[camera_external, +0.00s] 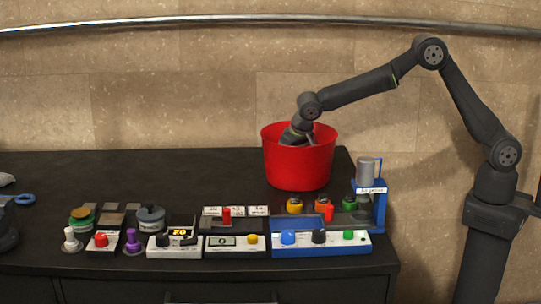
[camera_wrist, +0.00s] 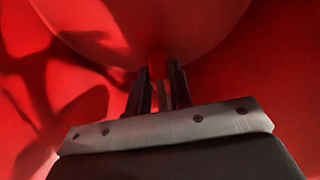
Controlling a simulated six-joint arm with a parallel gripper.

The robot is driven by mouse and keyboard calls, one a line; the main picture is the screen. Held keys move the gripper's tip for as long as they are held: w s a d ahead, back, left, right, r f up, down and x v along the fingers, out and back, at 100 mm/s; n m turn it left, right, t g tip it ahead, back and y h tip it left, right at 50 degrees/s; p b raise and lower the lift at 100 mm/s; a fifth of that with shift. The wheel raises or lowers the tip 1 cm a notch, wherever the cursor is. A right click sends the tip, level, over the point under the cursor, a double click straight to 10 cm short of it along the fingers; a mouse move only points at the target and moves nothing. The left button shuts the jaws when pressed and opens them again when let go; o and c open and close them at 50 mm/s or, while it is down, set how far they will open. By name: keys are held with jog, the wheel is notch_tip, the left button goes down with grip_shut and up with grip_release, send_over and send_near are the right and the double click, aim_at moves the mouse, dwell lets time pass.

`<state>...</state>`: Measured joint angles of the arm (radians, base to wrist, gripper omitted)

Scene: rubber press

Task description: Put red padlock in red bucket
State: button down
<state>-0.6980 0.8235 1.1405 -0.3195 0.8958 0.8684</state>
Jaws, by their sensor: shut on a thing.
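The red bucket (camera_external: 298,167) stands upright at the back right of the black bench. My arm reaches down into it from above, and the bucket's front wall hides my gripper's fingers in the external view. In the wrist view, my gripper (camera_wrist: 159,76) is inside the bucket, with red wall (camera_wrist: 235,75) all around. Its two dark fingers are close together, shut on the red padlock (camera_wrist: 157,60). Only a small red part of the padlock shows at the fingertips, with a grey part between the fingers. I cannot tell whether the padlock touches the bucket's bottom.
A row of button and dial panels (camera_external: 231,241) lies along the bench's front. A blue control box (camera_external: 322,248) and a blue stand with a grey cylinder (camera_external: 367,172) are at the right. The bench left of the bucket is clear at the back.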

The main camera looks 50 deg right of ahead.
jog(key=shift+f, duration=0.25)
jog(key=shift+f, duration=0.15)
jog(key=c, duration=1.3)
grip_release()
notch_tip(320, 180, up, 10)
jog(key=s, duration=0.1)
jog(key=shift+s, duration=0.1)
